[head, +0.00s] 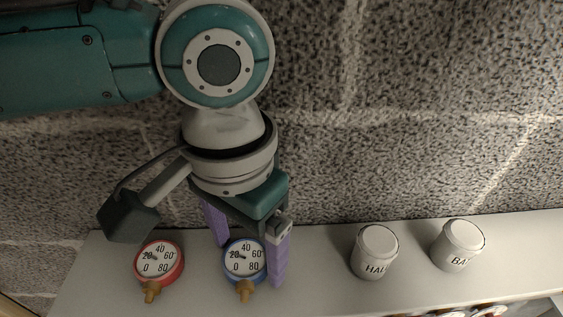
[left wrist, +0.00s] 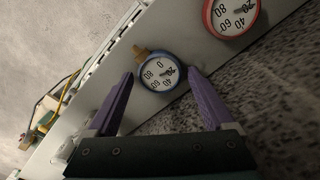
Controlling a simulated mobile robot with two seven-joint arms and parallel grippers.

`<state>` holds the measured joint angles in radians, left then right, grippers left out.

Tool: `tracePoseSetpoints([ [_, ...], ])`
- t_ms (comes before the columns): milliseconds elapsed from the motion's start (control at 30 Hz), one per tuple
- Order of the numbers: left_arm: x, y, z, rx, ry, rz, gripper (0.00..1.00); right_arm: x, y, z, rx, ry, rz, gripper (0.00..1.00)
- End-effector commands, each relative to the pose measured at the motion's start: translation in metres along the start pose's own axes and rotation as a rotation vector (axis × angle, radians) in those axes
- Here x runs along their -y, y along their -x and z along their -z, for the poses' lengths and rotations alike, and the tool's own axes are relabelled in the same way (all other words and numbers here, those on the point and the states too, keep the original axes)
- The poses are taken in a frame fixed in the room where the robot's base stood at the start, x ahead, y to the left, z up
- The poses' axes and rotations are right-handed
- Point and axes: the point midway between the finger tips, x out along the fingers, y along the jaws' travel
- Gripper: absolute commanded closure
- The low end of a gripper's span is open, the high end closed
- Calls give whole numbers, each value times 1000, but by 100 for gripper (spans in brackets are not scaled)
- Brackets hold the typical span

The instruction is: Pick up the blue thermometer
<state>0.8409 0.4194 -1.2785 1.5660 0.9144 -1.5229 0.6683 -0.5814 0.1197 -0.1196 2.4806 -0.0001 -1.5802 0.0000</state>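The blue thermometer (head: 245,260) is a round dial with a blue rim and a brass stem, on the pale shelf. It also shows in the left wrist view (left wrist: 160,72), just beyond the fingertips. My left gripper (head: 249,262) has purple fingers, one on each side of the blue thermometer in the head view. The fingers are apart, with nothing held between them. In the left wrist view the left gripper (left wrist: 160,73) is spread wide. My right gripper is in neither view.
A red-rimmed dial (head: 159,263) lies left of the blue one and shows in the left wrist view (left wrist: 233,16). Two white lidded pots (head: 374,252) (head: 458,246) stand to the right on the shelf (head: 318,275). A rough stone wall rises behind. The shelf between the blue thermometer and the pots is clear.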

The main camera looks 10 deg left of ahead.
Motion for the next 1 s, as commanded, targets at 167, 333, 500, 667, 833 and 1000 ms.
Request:
tracePoseSetpoints([
  [167, 0, 0, 0, 0, 0, 0, 35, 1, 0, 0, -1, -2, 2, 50],
  [333, 0, 0, 0, 0, 0, 0, 54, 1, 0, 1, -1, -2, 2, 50],
  [500, 0, 0, 0, 0, 0, 0, 73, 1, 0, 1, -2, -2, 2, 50],
  [667, 0, 0, 0, 0, 0, 0, 89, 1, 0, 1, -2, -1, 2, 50],
  [833, 0, 1, 0, 0, 0, 0, 89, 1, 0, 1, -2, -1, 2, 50],
  [1000, 2, 5, 0, 1, 1, 0, 89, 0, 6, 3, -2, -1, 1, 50],
])
